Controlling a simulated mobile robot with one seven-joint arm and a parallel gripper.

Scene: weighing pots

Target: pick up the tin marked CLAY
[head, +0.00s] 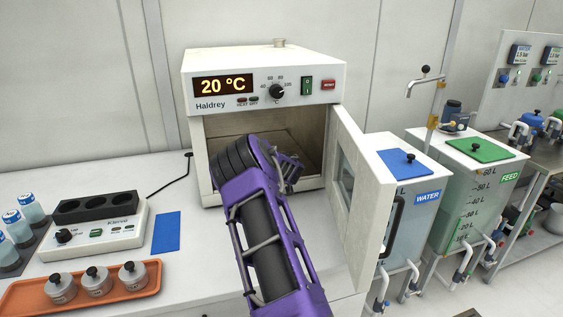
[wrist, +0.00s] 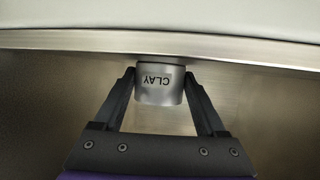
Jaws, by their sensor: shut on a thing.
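The tin marked CLAY (wrist: 160,86) is a small silver cylinder in the wrist view, its lettering upside down there. My gripper (wrist: 160,92) has one finger on each side of it and is shut on it. Its far end lies against or close to a pale metal edge, and I cannot tell whether they touch. In the head view my purple arm reaches into the open oven (head: 265,72), and my gripper (head: 290,170) is at the oven's mouth. The CLAY tin is hidden in that view.
The oven door (head: 358,190) stands open on the right, close to my arm. An orange tray (head: 80,288) holds several lidded tins at the lower left. A heating block (head: 95,230) and a blue mat (head: 166,232) lie left of the oven. Bench in front is mostly clear.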

